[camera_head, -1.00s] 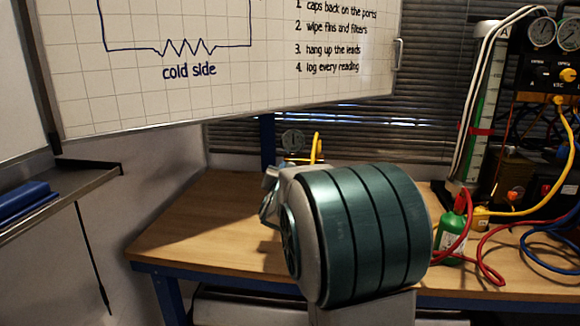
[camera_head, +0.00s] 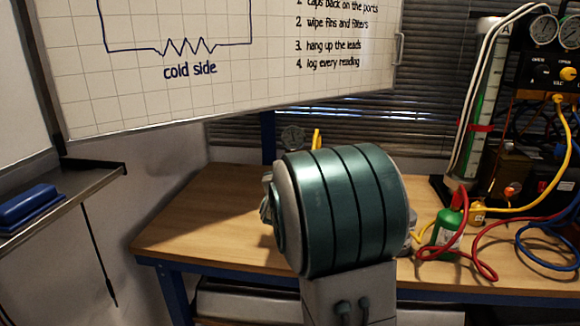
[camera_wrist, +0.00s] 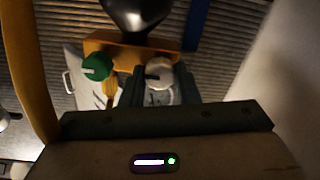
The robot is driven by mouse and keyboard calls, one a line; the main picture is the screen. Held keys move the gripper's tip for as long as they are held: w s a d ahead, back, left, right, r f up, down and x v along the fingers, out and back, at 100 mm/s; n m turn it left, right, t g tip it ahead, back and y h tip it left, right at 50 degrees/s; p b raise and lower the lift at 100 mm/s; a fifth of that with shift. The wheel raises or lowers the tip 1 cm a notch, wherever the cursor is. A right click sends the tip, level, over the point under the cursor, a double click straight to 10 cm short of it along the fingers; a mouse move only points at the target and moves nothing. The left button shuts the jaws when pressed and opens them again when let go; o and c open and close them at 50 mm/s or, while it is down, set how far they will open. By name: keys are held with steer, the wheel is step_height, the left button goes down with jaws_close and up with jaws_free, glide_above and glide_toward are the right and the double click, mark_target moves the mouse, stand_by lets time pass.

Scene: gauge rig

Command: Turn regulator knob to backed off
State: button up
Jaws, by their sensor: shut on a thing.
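In the wrist view, a pale round knob (camera_wrist: 159,73) with a dark mark, which I take to be the regulator knob, sits below a brass-coloured block (camera_wrist: 110,45). My gripper (camera_wrist: 158,88) has its dark fingers on both sides of this knob and is shut on it. A green knob (camera_wrist: 97,67) is to the left, apart from the fingers. In the head view, my green arm link hides the gripper and the knob. Only a small gauge (camera_head: 292,138) and a yellow piece (camera_head: 316,139) show above it. The knob's exact setting is too blurred to read.
A blue post (camera_wrist: 197,25) and a dark rounded body (camera_wrist: 138,12) stand close to the knob. A yellow band (camera_wrist: 30,70) curves at the left.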

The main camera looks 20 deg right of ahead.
stand_by(0.3)
steer(key=o, duration=1)
steer(key=shift+c, duration=0.2)
steer(key=v, duration=1.4)
steer(key=shift+p, duration=0.4)
steer(key=shift+w, duration=0.1)
